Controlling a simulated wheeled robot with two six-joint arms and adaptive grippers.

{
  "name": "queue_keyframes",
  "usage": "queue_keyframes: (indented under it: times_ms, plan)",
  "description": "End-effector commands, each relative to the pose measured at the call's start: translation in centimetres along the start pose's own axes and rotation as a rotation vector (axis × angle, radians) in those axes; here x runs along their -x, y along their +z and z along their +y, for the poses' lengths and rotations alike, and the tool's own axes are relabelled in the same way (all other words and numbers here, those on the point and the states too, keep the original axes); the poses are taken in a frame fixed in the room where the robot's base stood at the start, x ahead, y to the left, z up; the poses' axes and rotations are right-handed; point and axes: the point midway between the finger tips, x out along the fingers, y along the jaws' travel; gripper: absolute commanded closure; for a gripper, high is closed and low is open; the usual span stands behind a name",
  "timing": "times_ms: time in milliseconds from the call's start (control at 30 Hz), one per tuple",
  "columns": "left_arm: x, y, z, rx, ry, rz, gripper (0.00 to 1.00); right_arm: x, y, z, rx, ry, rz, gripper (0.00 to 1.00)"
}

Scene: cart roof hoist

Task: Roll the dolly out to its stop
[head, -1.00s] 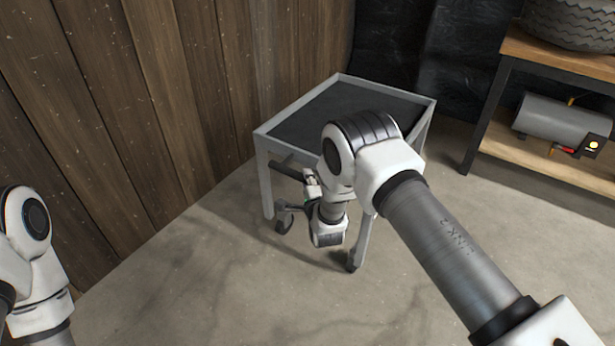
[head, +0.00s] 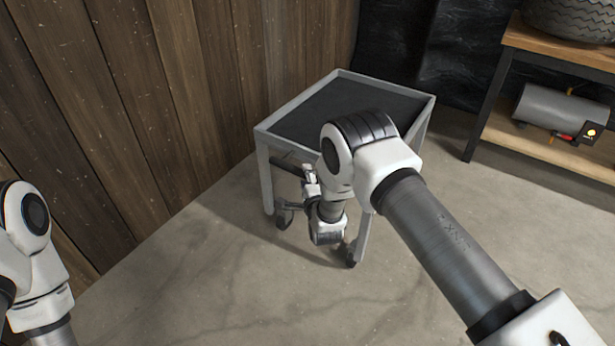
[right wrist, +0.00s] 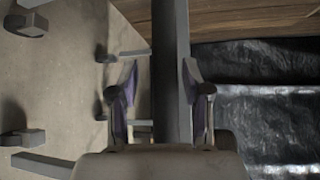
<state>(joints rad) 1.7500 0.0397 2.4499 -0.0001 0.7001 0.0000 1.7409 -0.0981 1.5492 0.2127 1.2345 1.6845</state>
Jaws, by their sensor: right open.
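The dolly (head: 262,134) is a grey four-legged cart with a dark, rimmed top, standing upright on casters by the wooden wall. A dark handle bar (head: 287,164) sits below its near left edge. My right gripper (head: 308,178) is at that bar, partly hidden by my own wrist. In the right wrist view, the open fingers (right wrist: 159,70) stand on both sides of the bar (right wrist: 170,30), with gaps visible. My left arm shows at the left edge, but its gripper is out of the picture.
The plank wall (head: 190,90) runs along the left. A workbench (head: 545,150) with a grey tank (head: 560,108) below and a tyre (head: 570,18) on top stands at the right. The concrete floor (head: 200,290) in front of the dolly is clear.

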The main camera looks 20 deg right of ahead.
Motion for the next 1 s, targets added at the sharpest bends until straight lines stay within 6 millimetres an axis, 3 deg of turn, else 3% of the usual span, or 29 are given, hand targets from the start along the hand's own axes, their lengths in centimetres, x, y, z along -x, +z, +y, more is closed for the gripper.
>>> queue_keyframes:
  times_ms: [367, 800, 1000]
  plan:
    - [0.0, 0.0, 0.0, 0.0, 0.0, 0.0, 0.6, 0.7, -0.1, -0.2, -0.001, -0.004, 0.002, 0.48]
    - [0.0, 0.0, 0.0, 0.0, 0.0, 0.0, 0.6, 10.7, 0.1, -0.1, 0.001, -0.001, 0.0, 0.48]
    - [0.0, 0.0, 0.0, 0.0, 0.0, 0.0, 0.6, 12.0, 0.1, -0.1, -0.001, -0.005, 0.0, 0.48]
